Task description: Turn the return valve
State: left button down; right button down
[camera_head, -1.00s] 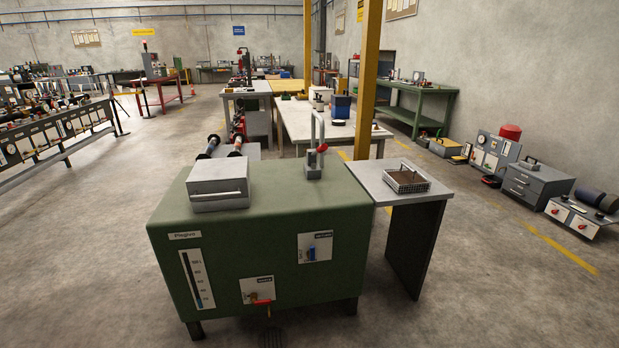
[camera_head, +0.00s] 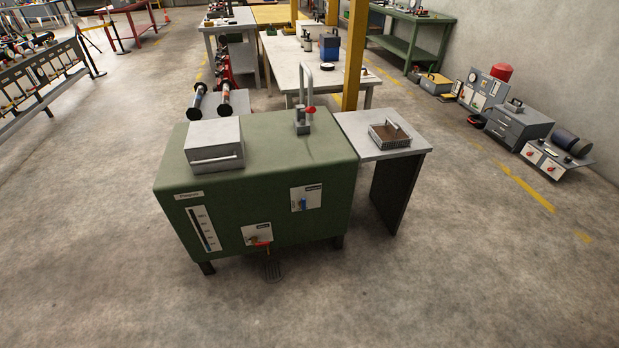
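A green tank (camera_head: 330,232) stands on short legs in the middle of the head view. On its front is a blue-handled valve (camera_head: 303,203) on a white plate, at the right. A red-handled valve (camera_head: 262,243) sits on another white plate lower and further left. The plate labels are too small to read, so I cannot tell which is the return valve. A third red handle (camera_head: 310,110) is on the grey pipe fitting (camera_head: 302,124) on top of the tank. Neither of my grippers is in view.
A grey lidded box (camera_head: 214,145) sits on the tank's top left. The floor in front is clear.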

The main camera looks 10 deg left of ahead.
aim_at(302, 204)
jog(key=i+j, duration=0.15)
jog(key=i, duration=0.25)
jog(key=i+j, duration=0.2)
jog(key=i, duration=0.25)
